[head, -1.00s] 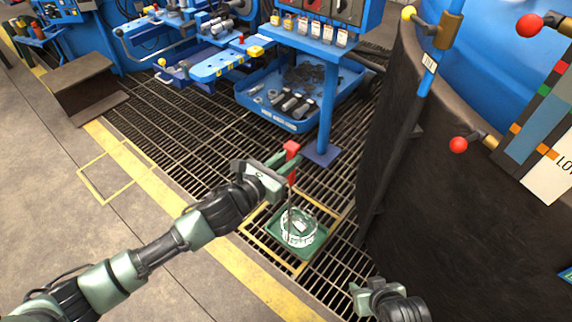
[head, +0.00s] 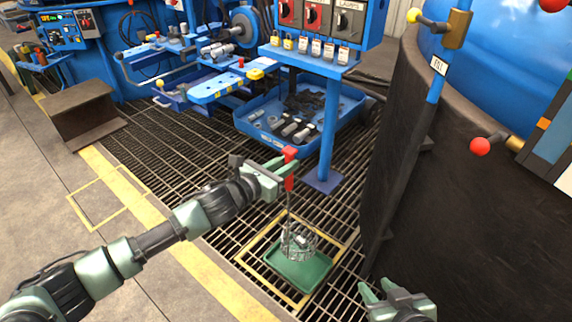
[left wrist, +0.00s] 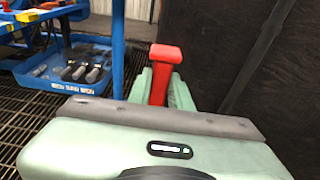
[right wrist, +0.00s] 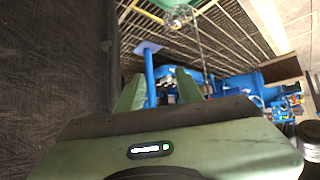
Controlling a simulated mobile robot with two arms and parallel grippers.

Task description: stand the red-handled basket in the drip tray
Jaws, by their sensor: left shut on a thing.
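The wire basket (head: 301,242) hangs upright below my left gripper (head: 287,168) on a long thin rod with a red handle (head: 289,154). My left gripper is shut on this handle, which also shows between the fingers in the left wrist view (left wrist: 166,58). The green drip tray (head: 298,272) lies on the floor grating. In the head view the basket overlaps the tray's far part; I cannot tell whether it touches the tray. My right gripper (head: 384,292) is open and empty, right of the tray. The right wrist view shows the basket (right wrist: 178,16) at its top.
A yellow frame (head: 262,274) surrounds the tray. A dark curved furnace wall (head: 450,190) stands close on the right. A blue post (head: 327,130) and a blue parts bin (head: 265,127) are behind. Another yellow floor outline (head: 105,207) on the left is empty.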

